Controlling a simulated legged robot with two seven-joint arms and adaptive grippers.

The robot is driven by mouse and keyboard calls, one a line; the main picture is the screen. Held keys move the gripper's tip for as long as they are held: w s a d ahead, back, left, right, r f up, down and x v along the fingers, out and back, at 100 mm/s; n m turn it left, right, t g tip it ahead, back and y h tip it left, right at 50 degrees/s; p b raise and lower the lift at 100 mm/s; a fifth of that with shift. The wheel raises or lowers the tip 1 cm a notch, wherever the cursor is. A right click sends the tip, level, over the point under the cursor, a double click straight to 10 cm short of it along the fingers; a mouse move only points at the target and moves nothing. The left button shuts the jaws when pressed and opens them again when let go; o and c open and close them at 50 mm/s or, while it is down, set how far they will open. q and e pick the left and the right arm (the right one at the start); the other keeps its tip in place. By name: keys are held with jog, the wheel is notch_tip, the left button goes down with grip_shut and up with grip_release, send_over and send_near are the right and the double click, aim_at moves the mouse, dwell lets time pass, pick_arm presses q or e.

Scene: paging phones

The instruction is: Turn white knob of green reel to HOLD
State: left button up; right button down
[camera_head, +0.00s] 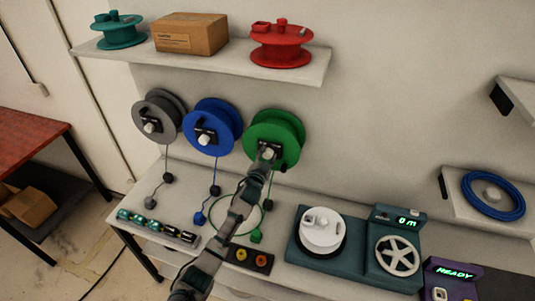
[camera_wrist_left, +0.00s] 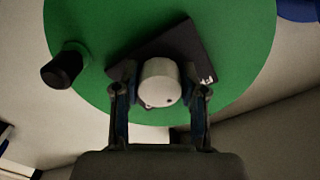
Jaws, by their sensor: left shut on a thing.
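The green reel (camera_head: 281,130) hangs on the wall, to the right of the blue and grey reels. It fills much of the left wrist view (camera_wrist_left: 90,100). Its white knob (camera_wrist_left: 160,84) sits on a black plate (camera_wrist_left: 194,50) at the reel's front. The plate lies tilted in the wrist view, and white lettering at its edge is only partly readable. My left gripper (camera_head: 266,155) reaches up to the knob. In the wrist view its two fingers (camera_wrist_left: 160,100) stand on either side of the knob, closed on it. My right gripper is not in view.
A black crank handle (camera_wrist_left: 62,70) sticks out near the reel's rim. The blue reel (camera_head: 213,127) hangs close to the left. Below, the bench (camera_head: 285,195) bears a teal machine (camera_head: 350,262) and a box with coloured buttons (camera_head: 248,258). A shelf (camera_head: 210,62) runs above.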

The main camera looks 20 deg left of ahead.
pick_arm(q)
jog(key=m, duration=0.2)
jog(key=shift+r+m+p, duration=0.1)
jog(key=shift+m+p, duration=0.2)
jog(key=shift+m, duration=0.1)
jog(key=m, duration=0.2)
jog(key=shift+m, duration=0.4)
jog(key=m+p, duration=0.1)
jog(key=m, duration=0.2)
jog(key=shift+m, duration=0.4)
jog(key=shift+f+m+p, duration=0.2)
jog(key=shift+m+p, duration=0.1)
jog(key=shift+m, duration=0.4)
jog(key=shift+f, duration=0.1)
jog(key=o, duration=1.1)
jog(key=shift+d, duration=0.1)
jog(key=shift+o, duration=0.2)
